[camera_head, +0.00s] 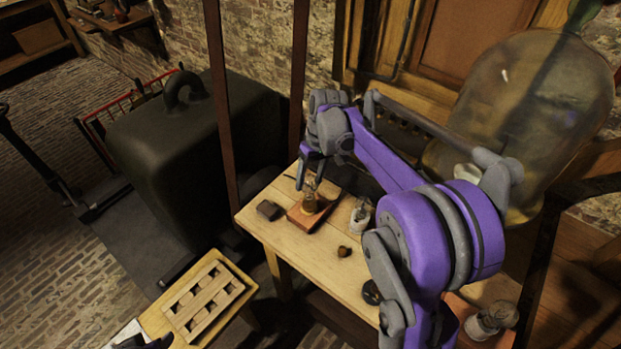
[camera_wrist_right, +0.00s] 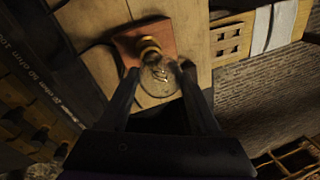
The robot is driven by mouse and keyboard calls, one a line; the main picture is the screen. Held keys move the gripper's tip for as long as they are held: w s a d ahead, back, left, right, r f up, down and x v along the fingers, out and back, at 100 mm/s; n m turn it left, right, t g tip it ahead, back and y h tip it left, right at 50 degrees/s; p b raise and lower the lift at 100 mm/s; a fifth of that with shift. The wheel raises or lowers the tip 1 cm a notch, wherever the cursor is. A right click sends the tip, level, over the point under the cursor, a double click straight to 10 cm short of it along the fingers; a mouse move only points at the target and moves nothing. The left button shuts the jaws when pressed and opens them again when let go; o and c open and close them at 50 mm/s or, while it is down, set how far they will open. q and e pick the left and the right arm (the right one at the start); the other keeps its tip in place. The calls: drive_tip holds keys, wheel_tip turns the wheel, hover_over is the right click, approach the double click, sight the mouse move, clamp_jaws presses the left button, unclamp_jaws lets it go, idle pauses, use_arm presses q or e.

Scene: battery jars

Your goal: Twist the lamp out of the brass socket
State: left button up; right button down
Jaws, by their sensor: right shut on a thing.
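The glass lamp (camera_wrist_right: 160,78) sits between the two fingers of my right gripper (camera_wrist_right: 158,78) in the right wrist view; the fingers are shut on its bulb. The brass socket (camera_wrist_right: 149,46) is at the lamp's base, on a reddish wooden block (camera_wrist_right: 172,34). In the head view the right gripper (camera_head: 312,172) points down from above onto the lamp, over the wooden block (camera_head: 296,219) on the table. The lamp stands upright there, with its base at the socket (camera_head: 310,204). Whether its thread is still engaged cannot be seen. My left gripper is not clearly visible.
The table (camera_head: 291,242) also holds a small dark block (camera_head: 269,210), a small white jar (camera_head: 360,216) and a small brown knob-like thing (camera_head: 344,251). A large glass jar (camera_head: 530,110) stands behind at right. A slatted wooden tray (camera_head: 204,299) is at front left.

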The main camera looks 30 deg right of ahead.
drive_tip(key=shift+n, duration=0.8)
drive_tip(key=n+g, duration=0.1)
drive_tip(key=n, duration=0.4)
drive_tip(key=shift+w+a, duration=0.1)
drive_tip(key=shift+r, duration=0.2)
drive_tip(key=shift+p+v, duration=0.5)
drive_tip(key=shift+v, duration=0.4)
drive_tip(key=shift+a+r, duration=0.2)
drive_tip(key=shift+r, duration=0.05)
